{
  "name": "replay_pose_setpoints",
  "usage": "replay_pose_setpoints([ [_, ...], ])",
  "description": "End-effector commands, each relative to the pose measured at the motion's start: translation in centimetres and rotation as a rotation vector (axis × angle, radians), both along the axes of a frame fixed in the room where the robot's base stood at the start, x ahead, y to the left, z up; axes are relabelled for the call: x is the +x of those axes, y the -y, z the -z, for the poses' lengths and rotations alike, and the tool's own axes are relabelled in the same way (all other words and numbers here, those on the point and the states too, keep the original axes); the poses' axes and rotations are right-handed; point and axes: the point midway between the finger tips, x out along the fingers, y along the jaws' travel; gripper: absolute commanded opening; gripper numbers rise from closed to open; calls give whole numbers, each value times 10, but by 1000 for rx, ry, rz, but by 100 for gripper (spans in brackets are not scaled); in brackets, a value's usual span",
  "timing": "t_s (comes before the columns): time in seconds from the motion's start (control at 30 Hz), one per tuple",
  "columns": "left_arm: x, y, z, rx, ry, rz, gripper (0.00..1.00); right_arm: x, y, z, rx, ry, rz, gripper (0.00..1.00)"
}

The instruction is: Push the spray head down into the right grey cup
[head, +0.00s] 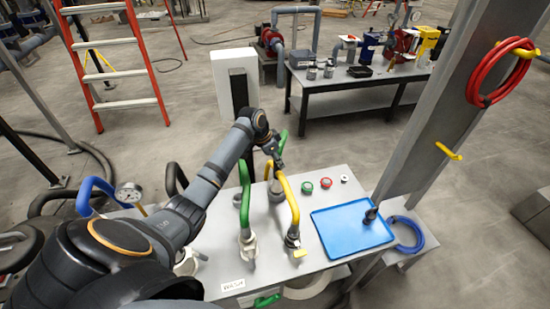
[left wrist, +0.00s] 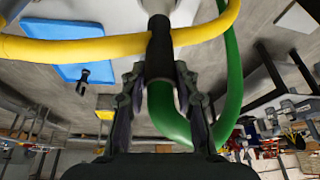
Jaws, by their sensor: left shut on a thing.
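My left gripper (head: 274,166) is above the middle of the steel table. In the left wrist view it (left wrist: 160,88) is shut on a black cylindrical grip (left wrist: 160,50), which I take for the spray head. The green hose (left wrist: 180,125) curves up to the lower end of this grip in that view. The right grey cup (head: 276,193) is just below the gripper, partly hidden; whether the spray head is inside it I cannot tell. The left grey cup (head: 239,200) is partly behind the green hose (head: 244,185). My right gripper is not in view.
The yellow hose (head: 291,200) arches close to the gripper's right. A blue tray (head: 335,225) bears another dark nozzle (head: 371,214). Red and green round parts (head: 316,185) lie behind the tray. A grey post (head: 428,110) stands at the right.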

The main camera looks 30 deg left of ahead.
Motion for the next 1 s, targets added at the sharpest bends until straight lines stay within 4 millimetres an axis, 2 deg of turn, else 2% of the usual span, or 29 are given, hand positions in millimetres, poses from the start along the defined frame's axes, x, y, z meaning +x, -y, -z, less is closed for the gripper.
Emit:
replay_pose_setpoints([
  [1.0, 0, 0, 26, 0, 1, 1, 0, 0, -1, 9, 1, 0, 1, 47],
])
